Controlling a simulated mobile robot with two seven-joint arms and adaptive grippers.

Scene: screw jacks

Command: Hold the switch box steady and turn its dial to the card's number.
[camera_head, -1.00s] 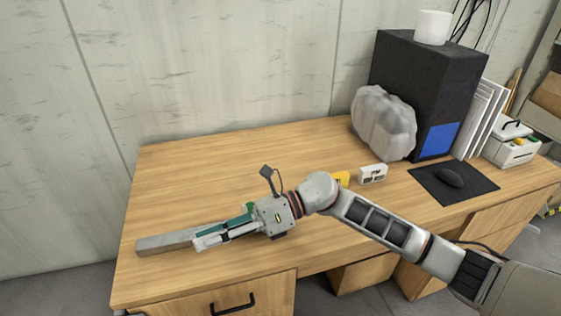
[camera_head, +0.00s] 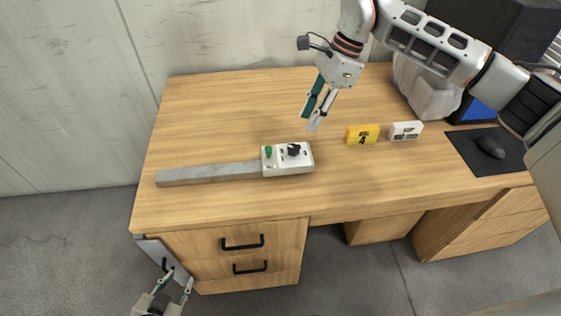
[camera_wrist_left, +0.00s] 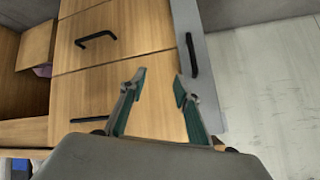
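The switch box (camera_head: 287,158) is white, with a black dial (camera_head: 293,149) on top and a green knob (camera_head: 268,151) at its left end. It lies on the desk at the right end of a long grey bar (camera_head: 210,173). The dial's setting is too small to read. A yellow card (camera_head: 362,134) showing a 4 stands to the right of the box. My right gripper (camera_head: 311,121) is open and empty, above and behind the box, apart from it. My left gripper (camera_head: 177,280) is open and empty, below the desk top at the front left; its open fingers also show in the left wrist view (camera_wrist_left: 160,77).
A white block (camera_head: 406,131) stands right of the card, and a mouse (camera_head: 490,147) lies on a dark mat (camera_head: 466,153). A grey rock-like lump (camera_head: 425,90) stands at the back right. Drawers (camera_head: 225,240) are below the front edge. The desk's back left is clear.

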